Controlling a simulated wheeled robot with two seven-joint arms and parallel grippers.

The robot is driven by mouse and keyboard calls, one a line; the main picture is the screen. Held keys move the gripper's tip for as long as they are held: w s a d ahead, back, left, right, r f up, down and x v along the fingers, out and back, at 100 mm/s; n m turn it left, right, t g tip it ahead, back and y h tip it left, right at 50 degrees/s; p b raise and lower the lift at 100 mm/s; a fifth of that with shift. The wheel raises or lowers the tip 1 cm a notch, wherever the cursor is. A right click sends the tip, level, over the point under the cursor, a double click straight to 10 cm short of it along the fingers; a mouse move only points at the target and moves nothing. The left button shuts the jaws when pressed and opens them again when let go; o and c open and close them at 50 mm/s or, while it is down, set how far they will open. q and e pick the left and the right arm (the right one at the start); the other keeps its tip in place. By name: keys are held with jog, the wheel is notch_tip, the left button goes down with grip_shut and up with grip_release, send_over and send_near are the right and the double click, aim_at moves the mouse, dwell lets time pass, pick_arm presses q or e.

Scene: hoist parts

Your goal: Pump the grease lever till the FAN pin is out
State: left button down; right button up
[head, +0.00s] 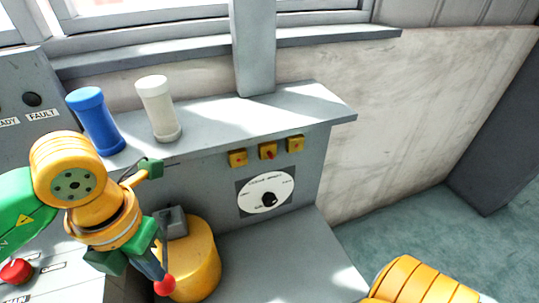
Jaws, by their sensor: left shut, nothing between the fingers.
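The grease pump is a yellow cylinder (203,262) with a grey block on top, on the grey bench. Its thin lever runs down to a red knob (165,286) at the cylinder's left front. My left gripper (155,268) points down, shut and empty, just left of the lever and above the knob. I cannot tell whether it touches the lever. My right gripper is out of view.
A white dial (266,194) with a black knob is below the fittings. A blue cylinder (96,121) and a white one (159,110) stand on the shelf (220,117). A red button (16,272) is at lower left. The bench (270,262) right of the pump is clear.

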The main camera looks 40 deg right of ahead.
aim_at(168, 283)
pick_arm(q)
jog(key=shift+w+d+f+b, duration=0.1)
jog(key=shift+w+f+b, duration=0.05)
jog(key=shift+f+b, duration=1.85)
jog(key=shift+w+f+b, duration=0.15)
jog(key=shift+f+b, duration=1.65)
jog(key=shift+f, duration=0.35)
jog(key=shift+r, duration=0.15)
jog(key=r+p, duration=0.4)
jog(key=r, duration=0.1)
jog(key=r+p, duration=0.2)
jog(key=r, duration=0.1)
jog(key=shift+s+r, duration=0.15)
jog(key=shift+s, duration=0.15)
